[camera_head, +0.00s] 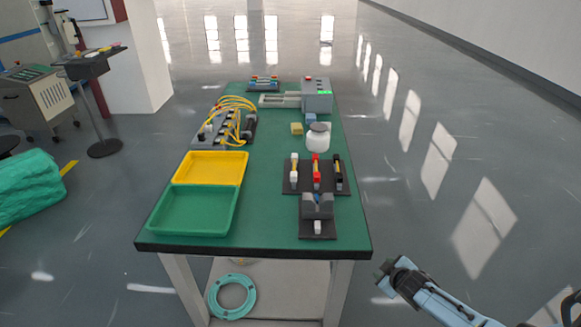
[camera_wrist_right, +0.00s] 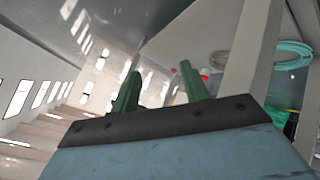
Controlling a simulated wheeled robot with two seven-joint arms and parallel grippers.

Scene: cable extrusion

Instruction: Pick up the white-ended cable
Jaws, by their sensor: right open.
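The white-ended cable (camera_head: 294,170) lies on a dark rack on the green table, leftmost in a row beside a red-ended cable (camera_head: 316,170) and a black-ended cable (camera_head: 338,172). My right gripper (camera_head: 384,270) is beyond the table's front right corner, well apart from the cables. In the right wrist view its two green fingers (camera_wrist_right: 158,92) stand apart with nothing between them. My left gripper is not in view.
A dark fixture (camera_head: 317,222) stands in front of the rack. A green tray (camera_head: 154,226) and a yellow tray (camera_head: 242,168) are to the left. A white jar (camera_head: 318,138) and a grey machine (camera_head: 317,97) stand behind. The floor right of the table is clear.

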